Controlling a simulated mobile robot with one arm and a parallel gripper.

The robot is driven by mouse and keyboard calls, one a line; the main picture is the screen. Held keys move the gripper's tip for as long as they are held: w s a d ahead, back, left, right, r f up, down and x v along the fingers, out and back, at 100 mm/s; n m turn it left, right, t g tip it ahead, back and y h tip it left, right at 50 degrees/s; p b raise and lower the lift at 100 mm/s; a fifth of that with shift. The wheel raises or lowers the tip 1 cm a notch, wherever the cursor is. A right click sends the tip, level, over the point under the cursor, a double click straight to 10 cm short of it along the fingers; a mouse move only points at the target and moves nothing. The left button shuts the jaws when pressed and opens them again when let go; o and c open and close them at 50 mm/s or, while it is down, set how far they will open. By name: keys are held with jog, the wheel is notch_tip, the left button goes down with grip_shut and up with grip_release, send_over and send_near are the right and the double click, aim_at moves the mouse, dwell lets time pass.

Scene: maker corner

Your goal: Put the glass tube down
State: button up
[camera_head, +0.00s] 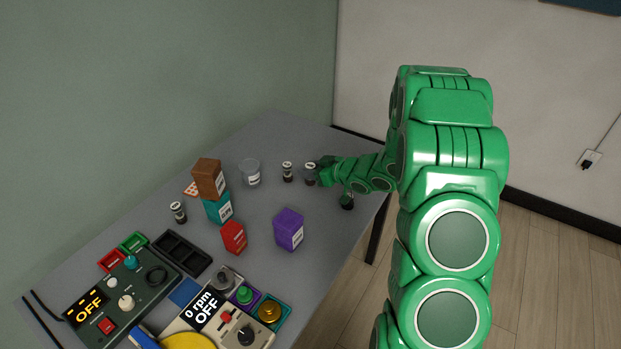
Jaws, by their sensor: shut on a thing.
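My gripper (321,170) is at the far side of the table, at the end of my green arm. It is shut on a small glass tube (310,175) with a dark cap and a pale label. The tube looks upright, at or close above the grey table top; I cannot tell whether it touches. A similar small tube (287,172) stands just left of it, apart from it. My fingers are small here and partly hidden by my own arm.
Control panels fill the front.

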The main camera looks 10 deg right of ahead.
aim_at(311, 166)
notch_tip(311, 166, up, 21)
jog(key=w+a+f+m+t+h, duration=0.2)
jog(key=w+a+m+t+h, duration=0.1)
jog(key=w+m+h, duration=0.3)
jog(key=shift+w+a+f, duration=0.15)
jog(key=shift+w+a, duration=0.4)
jog(key=shift+w, duration=0.6)
jog(key=shift+w+a+m+h, duration=0.2)
jog(key=shift+a+m+h, duration=0.2)
jog(key=shift+h, duration=0.2)
jog(key=shift+w+a+m+h, duration=0.1)
jog(key=shift+a+m+h, duration=0.3)
jog(key=shift+a, duration=0.1)
jog(key=shift+a+r+m+h, duration=0.4)
jog(key=shift+a+m+h, duration=0.2)
jog(key=shift+a+h, duration=0.25)
jog(key=shift+a+m+h, duration=0.25)
jog(key=shift+m, duration=0.05)
